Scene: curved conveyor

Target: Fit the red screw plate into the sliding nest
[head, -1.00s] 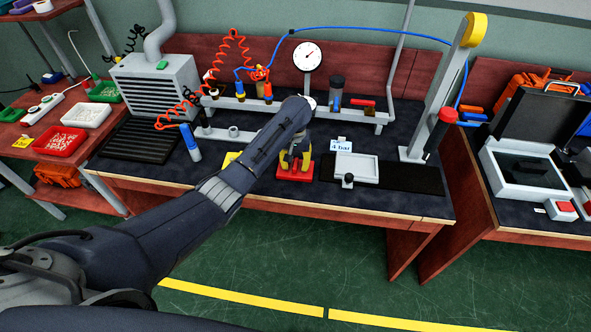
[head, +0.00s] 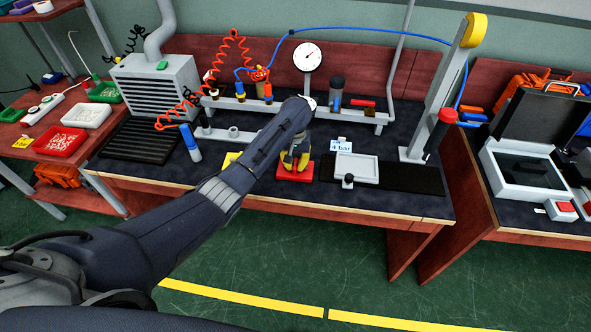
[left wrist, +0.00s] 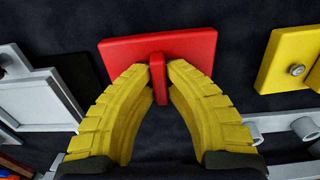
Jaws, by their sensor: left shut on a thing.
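The red screw plate (head: 302,177) lies on the dark bench mat, left of the sliding nest. It has an upright red tab, which shows in the left wrist view, where the plate (left wrist: 190,45) is at the top centre. My left gripper (head: 296,164) is over the plate, its yellow fingers shut on the tab from both sides; the wrist view shows the fingertips (left wrist: 158,72) against it. The sliding nest (head: 357,168) is a light grey shallow tray with a dark knob at its front; part of it shows at the wrist view's left (left wrist: 40,98). My right gripper is not in view.
A yellow plate (head: 231,158) lies left of my gripper, partly behind my arm. A "4 bar" card (head: 342,145) stands behind the nest. A grey column (head: 432,105) rises at the right. The black strip (head: 415,178) right of the nest is clear.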

